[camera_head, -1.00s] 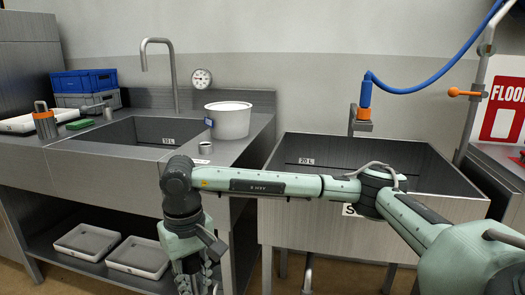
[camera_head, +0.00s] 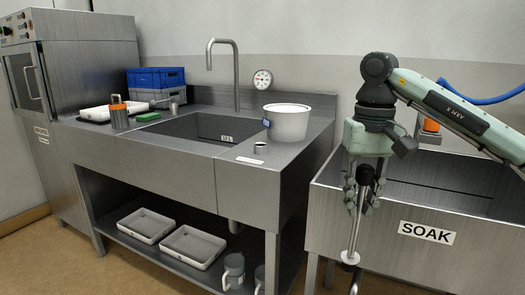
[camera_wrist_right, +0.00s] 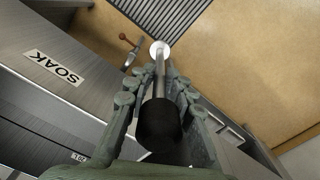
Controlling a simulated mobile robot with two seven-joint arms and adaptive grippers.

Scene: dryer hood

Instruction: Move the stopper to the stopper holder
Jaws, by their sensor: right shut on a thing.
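The stopper (camera_head: 355,228) has a black handle, a thin metal rod and a white disc at its lower end. My right gripper (camera_head: 361,198) is shut on it and holds it nearly upright, disc down, in front of the soak sink. In the right wrist view, the stopper (camera_wrist_right: 158,122) runs between the fingers, with its disc out over the floor. A short metal cup (camera_head: 260,147), apparently the stopper holder, stands on the counter's right part, left of the gripper and well apart from it. My left gripper is out of view.
A white bucket (camera_head: 288,122) stands behind the cup. The soak sink (camera_head: 385,225) is behind and right of the stopper. A tall faucet (camera_head: 237,75) rises behind the left basin (camera_head: 205,127). Counter around the cup is clear in front.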

